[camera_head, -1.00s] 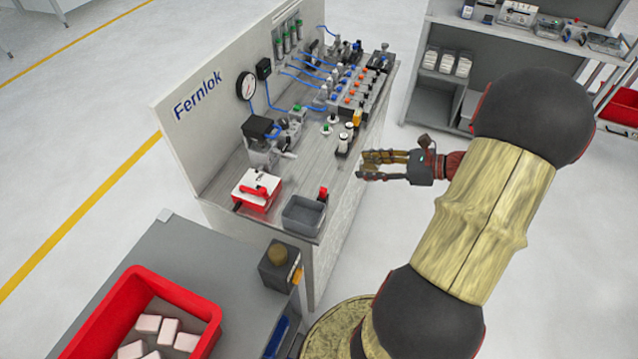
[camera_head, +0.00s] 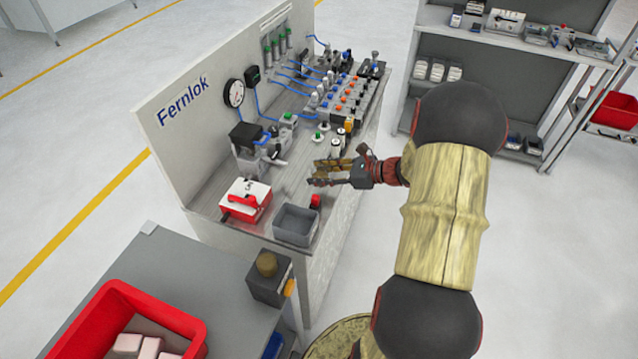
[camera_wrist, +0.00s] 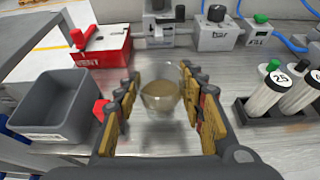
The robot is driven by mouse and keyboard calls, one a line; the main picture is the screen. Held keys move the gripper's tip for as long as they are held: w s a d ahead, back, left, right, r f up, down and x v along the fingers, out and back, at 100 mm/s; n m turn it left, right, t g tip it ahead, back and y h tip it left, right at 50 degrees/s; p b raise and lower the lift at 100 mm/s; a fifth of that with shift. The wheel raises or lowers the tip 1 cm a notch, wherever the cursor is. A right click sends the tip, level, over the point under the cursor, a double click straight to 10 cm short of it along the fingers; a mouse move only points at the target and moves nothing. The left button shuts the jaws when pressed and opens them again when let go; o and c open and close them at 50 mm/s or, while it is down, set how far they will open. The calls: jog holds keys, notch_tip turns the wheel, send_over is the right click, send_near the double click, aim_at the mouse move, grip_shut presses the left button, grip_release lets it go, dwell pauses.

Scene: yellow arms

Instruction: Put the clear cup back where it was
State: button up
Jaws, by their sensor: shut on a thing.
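The clear cup (camera_wrist: 161,97) sits between the fingers of my gripper (camera_wrist: 163,84) in the wrist view. It is see-through and looks upright, with the bench top showing behind it. My gripper is shut on it. In the head view my gripper (camera_head: 325,174) is over the front edge of the Fernlok bench (camera_head: 285,195), right of the grey bin. The cup cannot be made out in the head view. I cannot tell its exact height above the bench.
A grey bin (camera_wrist: 52,105) and a red-and-white box (camera_wrist: 100,48) stand left of the cup. A holder with white cylinders (camera_wrist: 272,95) is on the right. Valves and fittings (camera_head: 335,100) line the back. Bare bench top lies ahead of the fingers.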

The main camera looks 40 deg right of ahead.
jog(key=shift+w+a+f+b, duration=0.15)
jog(key=shift+f+b, duration=0.3)
jog(key=shift+f, duration=0.5)
jog(key=shift+w+d+f+b, duration=0.1)
jog(key=shift+f+b, duration=0.35)
jog(key=shift+f, duration=0.45)
jog(key=shift+f, duration=0.2)
jog(key=o, duration=0.8)
jog(key=shift+o, duration=0.7)
jog(key=shift+r, duration=0.1)
